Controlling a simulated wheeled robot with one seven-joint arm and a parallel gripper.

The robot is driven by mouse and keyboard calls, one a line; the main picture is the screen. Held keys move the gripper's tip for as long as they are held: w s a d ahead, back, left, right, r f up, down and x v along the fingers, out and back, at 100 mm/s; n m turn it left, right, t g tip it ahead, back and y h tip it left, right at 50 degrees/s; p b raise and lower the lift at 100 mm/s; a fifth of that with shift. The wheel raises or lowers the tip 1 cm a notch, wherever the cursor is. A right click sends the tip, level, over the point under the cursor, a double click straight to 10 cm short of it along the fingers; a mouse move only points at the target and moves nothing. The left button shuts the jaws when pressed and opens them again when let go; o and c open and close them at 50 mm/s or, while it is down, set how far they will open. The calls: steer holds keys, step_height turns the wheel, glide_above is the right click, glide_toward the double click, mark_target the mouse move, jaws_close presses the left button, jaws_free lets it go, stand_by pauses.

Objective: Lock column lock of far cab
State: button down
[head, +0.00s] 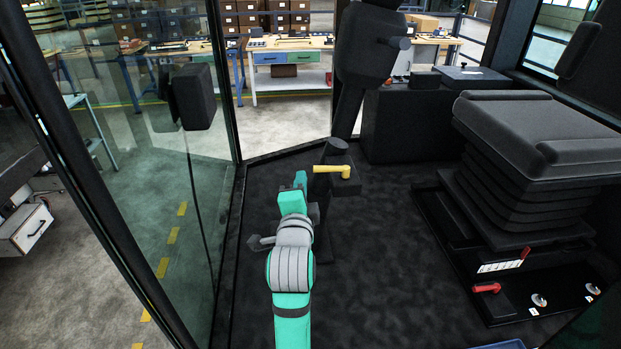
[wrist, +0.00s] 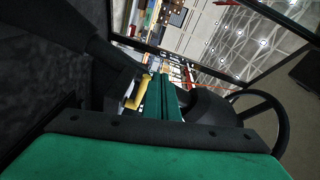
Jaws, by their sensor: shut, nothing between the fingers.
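The column lock shows as a yellow lever (head: 333,171) on a dark column (head: 323,200) in the middle of the cab floor. In the head view its handle lies roughly sideways, with its right end on a small black block. My gripper (head: 300,180) is just to the left of the lever, at about its height. In the wrist view the yellow lever (wrist: 138,92) stands just left of my gripper's green fingers (wrist: 162,96). The fingers are shut with nothing between them. I cannot tell whether they touch the lever.
A steering wheel (wrist: 275,115) shows at the right of the wrist view. A grey seat (head: 540,135) stands at the right, with a red handle (head: 487,288) on its base. A glass panel (head: 190,180) bounds the left. Dark floor (head: 385,270) lies open between column and seat.

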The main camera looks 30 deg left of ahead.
steer(key=s+a, duration=0.4)
steer(key=s, duration=0.1)
steer(key=shift+a+r, duration=0.15)
steer(key=shift+a, duration=0.2)
steer(key=s+d+f+n+h, duration=0.25)
steer(key=s+d+f, duration=0.25)
steer(key=d+f, duration=0.6)
steer(key=s+d+f+n+h, duration=0.1)
steer(key=s+d+f+n, duration=0.25)
steer(key=d+f, duration=0.8)
steer(key=s+d+f+n+h, duration=0.1)
steer(key=s+d, duration=0.3)
steer(key=s, duration=0.5)
steer(key=s+d+f+n+h, duration=0.2)
steer(key=s+d, duration=0.3)
steer(key=s, duration=0.4)
steer(key=s+d+f+n+h, duration=0.1)
steer(key=s+d+f, duration=0.2)
steer(key=s, duration=0.7)
steer(key=shift+d+f+n, duration=0.3)
steer(key=shift+d, duration=0.65)
